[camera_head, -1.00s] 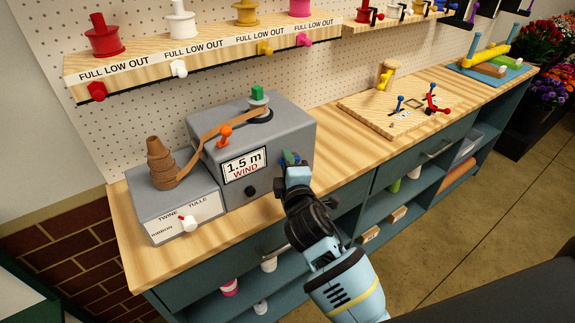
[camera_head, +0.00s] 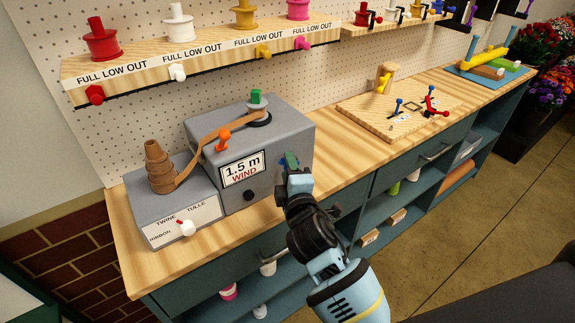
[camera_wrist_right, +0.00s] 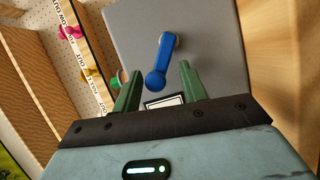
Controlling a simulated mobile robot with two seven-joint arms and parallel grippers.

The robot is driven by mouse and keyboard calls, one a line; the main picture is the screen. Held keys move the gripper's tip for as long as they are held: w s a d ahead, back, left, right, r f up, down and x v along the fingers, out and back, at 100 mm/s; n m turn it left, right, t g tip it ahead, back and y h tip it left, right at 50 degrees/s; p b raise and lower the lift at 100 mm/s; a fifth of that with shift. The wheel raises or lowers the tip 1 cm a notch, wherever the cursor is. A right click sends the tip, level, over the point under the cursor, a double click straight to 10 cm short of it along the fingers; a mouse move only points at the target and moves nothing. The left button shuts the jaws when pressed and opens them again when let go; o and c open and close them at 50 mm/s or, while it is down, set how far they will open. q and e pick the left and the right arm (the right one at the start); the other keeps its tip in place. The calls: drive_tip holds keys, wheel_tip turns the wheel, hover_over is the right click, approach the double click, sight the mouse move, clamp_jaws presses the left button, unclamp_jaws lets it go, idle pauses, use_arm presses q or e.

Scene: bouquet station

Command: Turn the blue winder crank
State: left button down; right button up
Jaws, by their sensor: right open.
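The blue winder crank (camera_wrist_right: 161,64) shows in the right wrist view, fixed to the side of the grey winder box (camera_head: 222,138). Its arm runs from a pale hub down to a rounded blue knob. My right gripper (camera_wrist_right: 159,88) is open, with its green fingers on either side of the crank's knob end in that view. I cannot tell whether they touch it. In the head view my right gripper (camera_head: 289,166) is at the right side of the box, and the crank is mostly hidden there. My left gripper is not in view.
A brown ribbon runs from a cone (camera_head: 158,166) on the left box past an orange lever (camera_head: 222,139) to a spool with a green block (camera_head: 256,97). A wooden board (camera_head: 372,110) with small cranks lies farther right. The bench between is clear.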

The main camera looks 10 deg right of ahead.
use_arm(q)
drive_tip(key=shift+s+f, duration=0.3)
use_arm(e)
drive_tip(key=s, duration=0.6)
drive_tip(key=shift+r, duration=0.25)
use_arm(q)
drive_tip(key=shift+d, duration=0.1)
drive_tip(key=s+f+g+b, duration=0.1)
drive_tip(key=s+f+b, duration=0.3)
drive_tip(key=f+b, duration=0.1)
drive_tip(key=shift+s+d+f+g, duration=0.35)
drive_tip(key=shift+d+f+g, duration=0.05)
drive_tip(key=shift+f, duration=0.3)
use_arm(e)
drive_tip(key=d+f+m+t+y, duration=0.1)
drive_tip(key=m+y, duration=0.1)
drive_tip(key=m, duration=0.2)
drive_tip(key=m+t+y, duration=0.1)
drive_tip(key=m+y, duration=0.2)
drive_tip(key=m, duration=0.1)
drive_tip(key=d+f+m+t+y, duration=0.1)
drive_tip(key=m+y, duration=0.2)
drive_tip(key=m, duration=0.1)
drive_tip(key=shift+s+d+f+t, duration=0.1)
drive_tip(key=shift+d+f+t, duration=0.2)
drive_tip(key=shift+d+f, duration=0.05)
